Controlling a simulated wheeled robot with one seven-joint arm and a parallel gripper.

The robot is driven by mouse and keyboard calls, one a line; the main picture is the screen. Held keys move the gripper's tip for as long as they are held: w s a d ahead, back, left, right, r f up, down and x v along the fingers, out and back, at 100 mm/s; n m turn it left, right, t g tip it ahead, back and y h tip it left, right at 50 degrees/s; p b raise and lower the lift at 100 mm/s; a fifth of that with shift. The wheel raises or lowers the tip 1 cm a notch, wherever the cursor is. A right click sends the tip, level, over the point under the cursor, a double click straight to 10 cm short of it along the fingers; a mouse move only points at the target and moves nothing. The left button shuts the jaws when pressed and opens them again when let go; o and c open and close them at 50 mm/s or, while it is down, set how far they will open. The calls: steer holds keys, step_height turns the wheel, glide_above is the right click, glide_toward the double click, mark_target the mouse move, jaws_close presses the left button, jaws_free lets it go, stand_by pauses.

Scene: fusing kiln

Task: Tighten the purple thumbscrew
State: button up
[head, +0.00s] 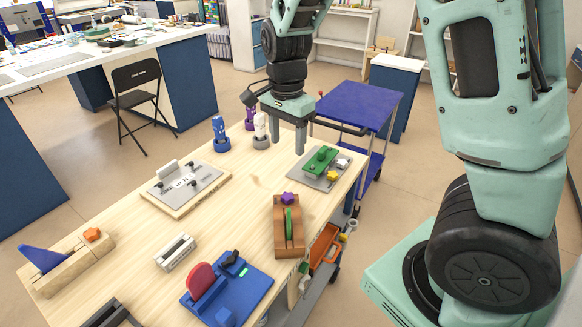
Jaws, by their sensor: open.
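The purple thumbscrew (288,197) is a small star-shaped knob at the far end of a brown wooden block fixture (278,237). A green strip (289,222) stands in the middle of this fixture, near the table's right side. My gripper (287,146) points down with its two fingers apart and nothing between them. It is in the air beyond the fixture in the picture, above and apart from the thumbscrew. The thumbscrew's stem is hidden.
A grey toggle board (183,205), a blue fixture with a red disc (240,293) and a wooden fixture with an orange knob (38,286) share the table. Bare wood (245,195) lies between.

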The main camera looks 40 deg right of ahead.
mark_target(287, 196)
step_height(287, 196, down, 16)
steer(key=shift+f, duration=0.2)
stand_by(0.4)
steer(key=c, duration=1.1)
steer(key=shift+o, duration=0.2)
steer(key=shift+r+m+p, duration=0.15)
steer(key=shift+m+p, duration=0.25)
steer(key=shift+m, duration=0.1)
steer(key=shift+m+p, duration=1.05)
steer(key=shift+m, duration=0.95)
steer(key=shift+m+p, duration=0.45)
steer(key=shift+m, duration=0.25)
steer(key=shift+m+p, duration=1.05)
steer(key=shift+m, duration=0.85)
